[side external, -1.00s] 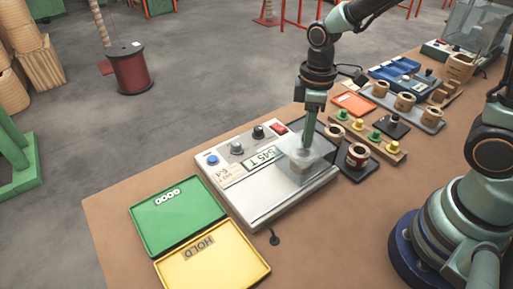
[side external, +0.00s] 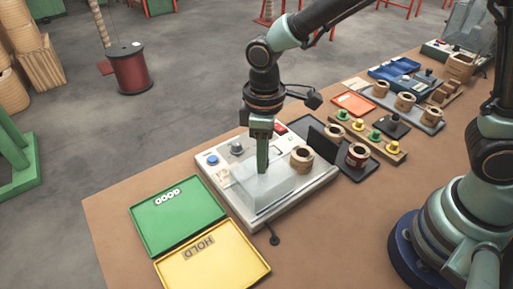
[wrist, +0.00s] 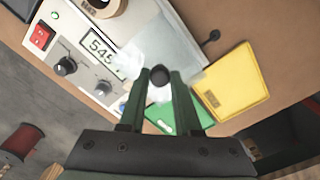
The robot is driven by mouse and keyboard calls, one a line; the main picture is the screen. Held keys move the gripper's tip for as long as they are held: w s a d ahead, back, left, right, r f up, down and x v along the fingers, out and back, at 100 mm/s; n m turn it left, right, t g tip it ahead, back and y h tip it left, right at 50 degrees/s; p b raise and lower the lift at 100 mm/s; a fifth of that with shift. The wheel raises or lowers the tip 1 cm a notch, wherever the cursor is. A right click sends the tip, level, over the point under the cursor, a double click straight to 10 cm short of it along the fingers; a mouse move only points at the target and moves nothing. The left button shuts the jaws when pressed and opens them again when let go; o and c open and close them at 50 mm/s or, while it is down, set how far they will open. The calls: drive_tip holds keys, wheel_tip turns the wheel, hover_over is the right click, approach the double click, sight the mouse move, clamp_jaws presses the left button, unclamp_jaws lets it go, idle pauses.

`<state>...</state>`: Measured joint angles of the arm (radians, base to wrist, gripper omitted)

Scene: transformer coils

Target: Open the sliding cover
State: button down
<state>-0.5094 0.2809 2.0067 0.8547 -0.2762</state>
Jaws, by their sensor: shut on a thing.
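The sliding cover (side external: 272,186) is a clear box on the tester (side external: 320,182), a light metal unit with knobs, a display and a red switch. The cover sits over the left-middle of the tester's top plate. A tan coil (side external: 302,155) stands uncovered on the plate to its right; part of it shows at the top of the wrist view (wrist: 103,6). My gripper (side external: 262,172) points down at the cover's top. In the wrist view my fingers (wrist: 160,85) are shut on the cover's round black knob (wrist: 160,75).
A green GOOD tray (side external: 178,218) and a yellow HOLD tray (side external: 212,262) lie left of the tester. To its right are a dark tray with a coil (side external: 357,154), a wooden strip of coloured pegs (side external: 375,137) and an orange tray (side external: 353,104).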

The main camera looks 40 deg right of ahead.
drive_tip(key=c, duration=0.6)
unclamp_jaws()
wheel_tip(320, 180, up, 12)
drive_tip(key=shift+r, duration=0.1)
drive_tip(key=s+d+r+m+t, duration=0.1)
drive_tip(key=d+m, duration=0.3)
drive_tip(key=d, duration=0.5)
drive_tip(key=s+d+m+t, duration=0.3)
drive_tip(key=d+m+t, duration=0.1)
drive_tip(key=d, duration=0.5)
drive_tip(key=shift+s+d+r+m+t, duration=0.25)
drive_tip(key=shift+r+m+t, duration=0.1)
drive_tip(key=shift+m, duration=0.15)
